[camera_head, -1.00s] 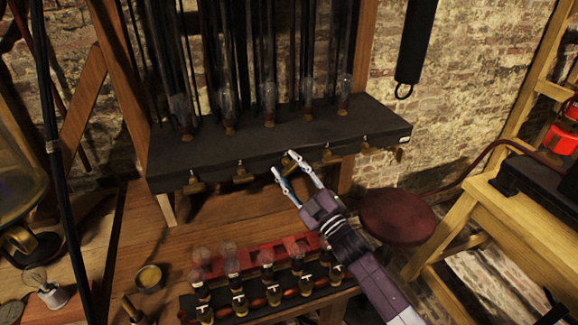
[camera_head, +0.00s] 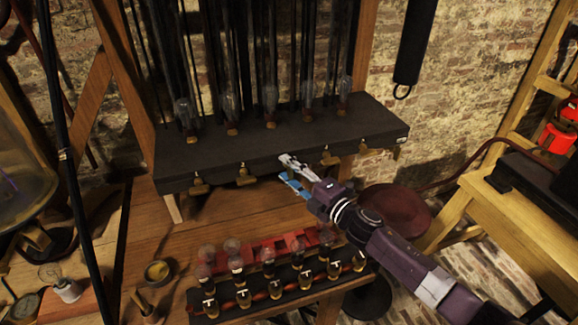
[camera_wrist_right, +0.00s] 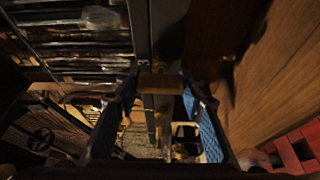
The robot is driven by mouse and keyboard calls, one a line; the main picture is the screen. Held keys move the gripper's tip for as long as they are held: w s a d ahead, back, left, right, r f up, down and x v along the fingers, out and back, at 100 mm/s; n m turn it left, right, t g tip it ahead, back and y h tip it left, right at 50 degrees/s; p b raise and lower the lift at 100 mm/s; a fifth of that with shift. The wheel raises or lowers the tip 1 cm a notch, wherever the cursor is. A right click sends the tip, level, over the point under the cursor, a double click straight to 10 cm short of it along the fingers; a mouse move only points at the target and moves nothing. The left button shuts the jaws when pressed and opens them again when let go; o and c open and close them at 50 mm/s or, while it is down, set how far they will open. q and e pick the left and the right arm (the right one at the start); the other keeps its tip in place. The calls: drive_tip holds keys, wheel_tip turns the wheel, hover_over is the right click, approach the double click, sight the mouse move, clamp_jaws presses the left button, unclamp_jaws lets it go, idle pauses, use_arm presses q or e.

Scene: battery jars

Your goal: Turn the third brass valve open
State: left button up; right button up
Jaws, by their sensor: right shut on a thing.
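Brass valves line the front edge of the dark shelf block (camera_head: 345,128) in the head view. The first (camera_head: 199,187) and second (camera_head: 245,178) are left of my right gripper (camera_head: 286,168); the fourth (camera_head: 330,157) and fifth (camera_head: 364,148) are right of it. The gripper covers the third valve's place in the head view. In the right wrist view, a brass handle (camera_wrist_right: 160,83), the third valve, sits between the blue-padded fingers, and the gripper (camera_wrist_right: 158,98) is shut on it. How far the handle is turned is unclear. My left gripper is not in view.
Several glass bulbs (camera_head: 271,98) stand on the block. Below it, a red and black rack (camera_head: 262,307) holds more bulbs on the wooden bench. A dark red round stool (camera_head: 400,208) stands right of the gripper. A wooden stand (camera_head: 470,195) is farther right.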

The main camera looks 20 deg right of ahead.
drive_tip(key=shift+s+a+f+n, duration=0.1)
drive_tip(key=shift+f+n, duration=0.1)
drive_tip(key=shift+n, duration=0.1)
idle(0.4)
drive_tip(key=o, duration=1.2)
drive_tip(key=shift+r, duration=0.1)
drive_tip(key=v, duration=1.2)
drive_tip(key=shift+r, duration=0.15)
